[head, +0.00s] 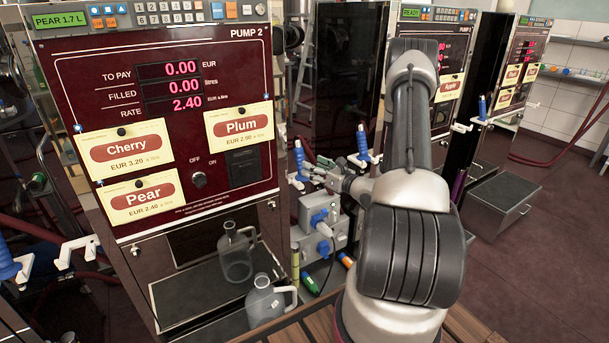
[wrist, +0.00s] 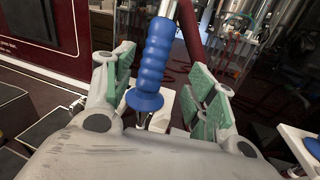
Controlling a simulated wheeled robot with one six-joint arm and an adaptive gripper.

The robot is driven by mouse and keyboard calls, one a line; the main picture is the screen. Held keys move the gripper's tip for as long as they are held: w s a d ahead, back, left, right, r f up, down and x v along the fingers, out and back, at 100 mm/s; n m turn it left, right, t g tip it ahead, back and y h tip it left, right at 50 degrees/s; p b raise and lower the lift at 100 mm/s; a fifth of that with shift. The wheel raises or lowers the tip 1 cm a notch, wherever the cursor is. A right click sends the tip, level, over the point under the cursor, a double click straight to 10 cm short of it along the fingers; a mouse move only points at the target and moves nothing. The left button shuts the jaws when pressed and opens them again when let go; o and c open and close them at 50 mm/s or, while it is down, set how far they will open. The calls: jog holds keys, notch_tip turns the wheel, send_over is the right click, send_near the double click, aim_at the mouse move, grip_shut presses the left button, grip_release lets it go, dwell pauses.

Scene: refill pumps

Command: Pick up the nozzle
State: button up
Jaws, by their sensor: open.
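A nozzle with a ribbed blue grip and blue flange (wrist: 152,62) stands between the spread fingers of my gripper (wrist: 160,95) in the wrist view, with a gap on either side. The fingers have green pads and are open. In the head view my gripper (head: 312,172) is at the right side of pump 2, close to a blue nozzle (head: 299,158) there. A second blue nozzle (head: 362,143) stands a little to the right, beyond my gripper. Part of the gripper is hard to make out in the head view, and the nozzle's lower end is partly hidden.
Pump 2 (head: 60,140) carries Cherry, Plum and Pear labels. A grey box with blue sockets (head: 322,228) is below my gripper. More nozzles hang at far left (head: 6,262) and right (head: 482,106). Open floor lies at right.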

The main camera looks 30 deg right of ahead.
aim_at(301, 162)
jog(key=x, duration=0.6)
jog(key=shift+a+f, duration=0.2)
jog(key=shift+a, duration=0.1)
jog(key=c, duration=1.2)
